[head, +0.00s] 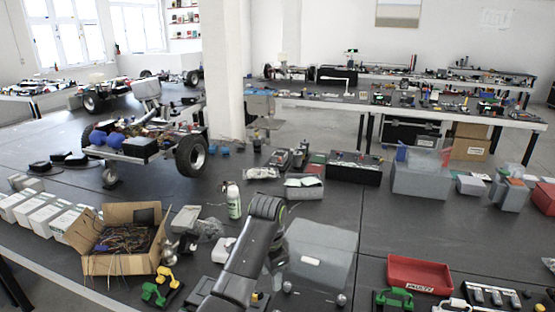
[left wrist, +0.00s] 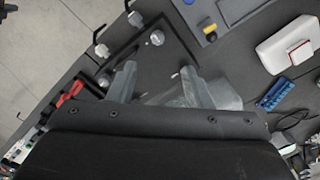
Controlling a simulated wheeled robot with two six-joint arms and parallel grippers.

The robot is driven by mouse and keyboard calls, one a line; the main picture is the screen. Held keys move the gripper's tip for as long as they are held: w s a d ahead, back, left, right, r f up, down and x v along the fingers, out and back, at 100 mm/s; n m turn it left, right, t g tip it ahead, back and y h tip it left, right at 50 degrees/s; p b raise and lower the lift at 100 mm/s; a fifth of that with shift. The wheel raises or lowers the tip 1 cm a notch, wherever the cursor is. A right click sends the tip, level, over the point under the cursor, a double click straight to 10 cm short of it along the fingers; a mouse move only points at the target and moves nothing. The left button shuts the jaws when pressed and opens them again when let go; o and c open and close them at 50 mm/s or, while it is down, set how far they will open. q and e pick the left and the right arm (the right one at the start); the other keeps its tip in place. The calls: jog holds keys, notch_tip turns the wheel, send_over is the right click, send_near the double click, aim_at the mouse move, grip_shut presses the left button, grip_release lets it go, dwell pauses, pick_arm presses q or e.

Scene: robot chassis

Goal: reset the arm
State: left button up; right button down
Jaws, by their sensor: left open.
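My left arm (head: 240,262) rises from the bottom middle of the head view and bends at a dark rounded joint over the workbench. My left gripper (left wrist: 160,86) shows in the left wrist view with its two grey fingers well apart. No object is clearly held between them. The fingers are above a dark plate with round knobs (left wrist: 155,38); I cannot tell the gap to it. In the head view the arm hides most of the gripper. My right gripper is not in view.
The dark bench is crowded. An open cardboard box (head: 120,240) of wires stands left, a spray bottle (head: 233,200) is near the middle, and a red tray (head: 419,275) lies right. A wheeled chassis (head: 145,145) stands behind.

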pick_arm(q)
jog(key=s+a+f+n+t, duration=0.2)
jog(key=s+a+f+n, duration=0.6)
jog(key=s+a+f, duration=0.85)
jog(key=s+a+r+n+t+y, duration=0.1)
jog(key=s+a+r+n, duration=0.1)
jog(key=s+a, duration=0.35)
jog(key=s+a+r+n, duration=0.1)
jog(key=s+a+r, duration=0.15)
jog(key=s, duration=0.65)
jog(key=s+a+r+n+t+y, duration=0.15)
jog(key=s+a, duration=0.25)
jog(key=s, duration=0.4)
notch_tip(320, 180, down, 25)
jog(key=a+g+b, duration=0.2)
jog(key=b, duration=0.1)
jog(key=s+f+b, duration=0.1)
jog(key=s+f, duration=0.6)
jog(key=f, duration=0.3)
jog(key=s+d+f+g+h+b, duration=0.1)
jog(key=s+f, duration=0.6)
jog(key=f, duration=0.3)
jog(key=shift+s+d+f, duration=0.15)
jog(key=shift+s+d, duration=0.1)
jog(key=shift+s, duration=0.1)
